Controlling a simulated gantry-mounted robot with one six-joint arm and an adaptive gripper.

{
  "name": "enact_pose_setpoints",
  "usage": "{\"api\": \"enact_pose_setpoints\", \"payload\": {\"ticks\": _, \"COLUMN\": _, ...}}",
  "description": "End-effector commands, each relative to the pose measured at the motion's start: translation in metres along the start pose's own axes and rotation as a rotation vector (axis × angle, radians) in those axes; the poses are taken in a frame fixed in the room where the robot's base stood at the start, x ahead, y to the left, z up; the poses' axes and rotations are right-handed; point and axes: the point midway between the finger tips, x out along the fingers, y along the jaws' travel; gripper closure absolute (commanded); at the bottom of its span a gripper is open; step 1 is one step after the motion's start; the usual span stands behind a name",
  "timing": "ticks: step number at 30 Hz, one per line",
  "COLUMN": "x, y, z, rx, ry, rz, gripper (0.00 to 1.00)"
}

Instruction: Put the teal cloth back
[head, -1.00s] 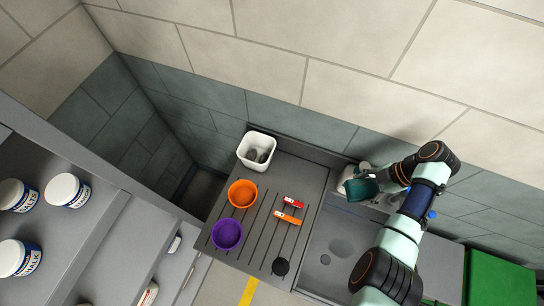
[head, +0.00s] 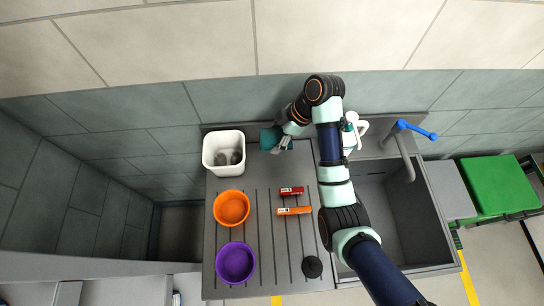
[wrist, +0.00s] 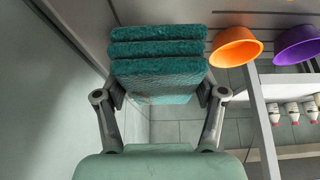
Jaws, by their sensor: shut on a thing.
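The teal cloth (head: 268,139) is folded in layers. In the wrist view the teal cloth (wrist: 158,50) fills the space between the fingers. My gripper (head: 281,143) is shut on it; in the wrist view both fingers of my gripper (wrist: 164,96) press its sides. In the head view the cloth is at the back of the grey ribbed drainboard (head: 261,180), right of the white tub (head: 209,160). I cannot tell how high above the board it is. My gripper hides part of it.
The white tub holds grey items. An orange bowl (head: 231,208), a purple bowl (head: 236,262), a red item (head: 291,191), an orange item (head: 294,211) and a black disc (head: 312,267) sit on the drainboard. A white bottle (head: 352,134) and blue-handled tap (head: 414,130) stand right, by the sink.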

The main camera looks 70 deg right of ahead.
Motion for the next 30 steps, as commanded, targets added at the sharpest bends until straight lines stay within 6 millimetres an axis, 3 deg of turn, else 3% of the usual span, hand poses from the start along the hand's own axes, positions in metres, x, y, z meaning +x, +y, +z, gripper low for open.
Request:
{"api": "enact_pose_setpoints", "payload": {"ticks": 1, "x": 0.028, "y": 0.0, "z": 0.015, "rx": -0.001, "ry": 0.0, "rz": 0.0, "gripper": 0.86}}
{"api": "enact_pose_setpoints", "payload": {"ticks": 3, "x": 0.045, "y": 0.0, "z": 0.025, "rx": -0.001, "ry": 0.0, "rz": 0.0, "gripper": 0.86}}
{"api": "enact_pose_setpoints", "payload": {"ticks": 9, "x": 0.08, "y": -0.001, "z": 0.043, "rx": 0.001, "ry": -0.001, "rz": -0.002, "gripper": 0.86}}
{"api": "enact_pose_setpoints", "payload": {"ticks": 18, "x": 0.094, "y": 0.0, "z": 0.051, "rx": -0.002, "ry": 0.0, "rz": -0.001, "gripper": 0.86}}
{"api": "enact_pose_setpoints", "payload": {"ticks": 25, "x": 0.128, "y": -0.001, "z": 0.069, "rx": 0.0, "ry": -0.001, "rz": -0.002, "gripper": 0.86}}
{"api": "enact_pose_setpoints", "payload": {"ticks": 30, "x": 0.128, "y": 0.0, "z": 0.07, "rx": -0.002, "ry": -0.001, "rz": 0.001, "gripper": 0.86}}
